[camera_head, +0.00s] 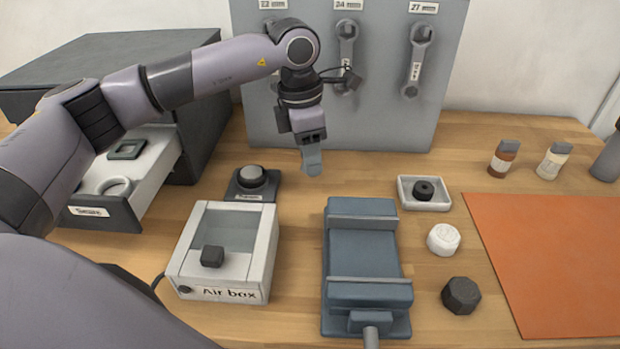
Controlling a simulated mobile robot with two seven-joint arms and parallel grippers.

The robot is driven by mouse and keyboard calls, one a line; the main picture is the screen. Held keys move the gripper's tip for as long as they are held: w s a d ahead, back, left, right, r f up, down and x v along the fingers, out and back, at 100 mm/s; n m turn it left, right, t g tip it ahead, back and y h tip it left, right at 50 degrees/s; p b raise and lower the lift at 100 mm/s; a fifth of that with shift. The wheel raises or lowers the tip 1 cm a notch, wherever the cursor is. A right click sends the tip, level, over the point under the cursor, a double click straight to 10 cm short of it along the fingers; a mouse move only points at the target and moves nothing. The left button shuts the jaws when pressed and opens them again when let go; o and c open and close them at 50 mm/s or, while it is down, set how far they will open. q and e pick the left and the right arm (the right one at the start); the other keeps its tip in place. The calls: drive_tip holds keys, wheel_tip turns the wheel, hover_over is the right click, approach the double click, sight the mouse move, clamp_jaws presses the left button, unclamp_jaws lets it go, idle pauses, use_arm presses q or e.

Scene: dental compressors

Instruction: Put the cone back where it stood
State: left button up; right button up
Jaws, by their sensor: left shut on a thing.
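My left gripper (311,138) points down in front of the grey tool board and is shut on a small blue-grey piece (312,160). This piece hangs below the fingers, above the wooden table, and seems to be the cone. The fingers hide its upper part, and it is too small to tell its full shape. No other cone shows clearly. My right gripper is not in view.
The Air box (261,262), a blue-grey vise (365,255) and a black round-topped device (251,180) stand below the gripper. An open drawer (150,185) is left. A small tray (408,204), white cap (443,239), black knob (461,295), bottles and orange mat (560,260) lie right.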

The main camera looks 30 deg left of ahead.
sight(310, 193)
use_arm(q)
drive_tip(key=shift+f, duration=3.05)
drive_tip(key=shift+f, duration=0.1)
drive_tip(key=o, duration=1.1)
drive_tip(key=r, duration=0.8)
drive_tip(key=s+a+r, duration=0.1)
drive_tip(key=r, duration=0.3)
drive_tip(key=shift+r, duration=0.1)
